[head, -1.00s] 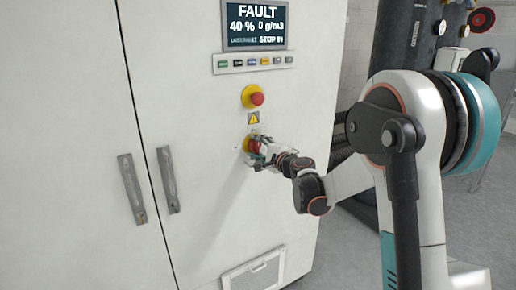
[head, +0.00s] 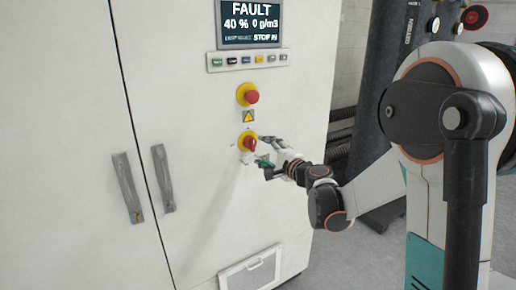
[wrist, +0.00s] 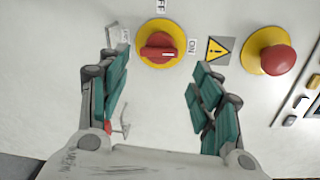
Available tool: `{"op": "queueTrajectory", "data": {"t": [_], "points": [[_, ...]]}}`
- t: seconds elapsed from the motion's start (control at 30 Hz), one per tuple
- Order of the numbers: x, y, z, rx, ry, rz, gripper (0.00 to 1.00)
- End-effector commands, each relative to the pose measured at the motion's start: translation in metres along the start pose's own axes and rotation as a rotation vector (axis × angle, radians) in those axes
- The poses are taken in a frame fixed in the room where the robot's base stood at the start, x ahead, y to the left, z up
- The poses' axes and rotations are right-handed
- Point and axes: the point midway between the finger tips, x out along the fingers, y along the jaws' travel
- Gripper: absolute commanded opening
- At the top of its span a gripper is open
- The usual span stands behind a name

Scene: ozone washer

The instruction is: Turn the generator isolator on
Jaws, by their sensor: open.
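The generator isolator is a red rotary knob on a round yellow plate (head: 247,142) on the white cabinet front, below a warning triangle. The wrist view shows the knob (wrist: 158,48) with its handle lying across the picture and its white mark at the right end, towards the ON label (wrist: 192,46). The OFF label (wrist: 160,5) is at the top edge, partly cut off. My gripper (head: 267,158) is open and empty, just right of and below the knob in the head view. In the wrist view its fingers (wrist: 160,72) are spread either side, apart from the knob.
A red emergency button (head: 251,97) on yellow sits above the isolator. The cabinet screen (head: 251,22) reads FAULT, above a row of several small buttons (head: 249,60). Two door handles (head: 163,178) are at left. A dark cylinder (head: 390,90) stands right of the cabinet.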

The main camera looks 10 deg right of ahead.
Motion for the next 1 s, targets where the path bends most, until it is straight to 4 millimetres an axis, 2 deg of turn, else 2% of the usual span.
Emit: {"op": "queueTrajectory", "data": {"t": [0.1, 0.3, 0.8, 0.9, 1.0], "points": [[-0.021, 0.000, 0.000, 0.000, 0.002, 0.000, 0.59], [-0.037, 0.000, 0.000, 0.000, 0.001, 0.000, 0.59], [-0.040, 0.000, 0.001, -0.002, -0.001, 0.002, 0.59], [-0.043, -0.001, 0.010, -0.034, -0.010, 0.020, 0.59], [-0.053, -0.001, 0.031, -0.117, -0.033, 0.067, 0.59]]}}
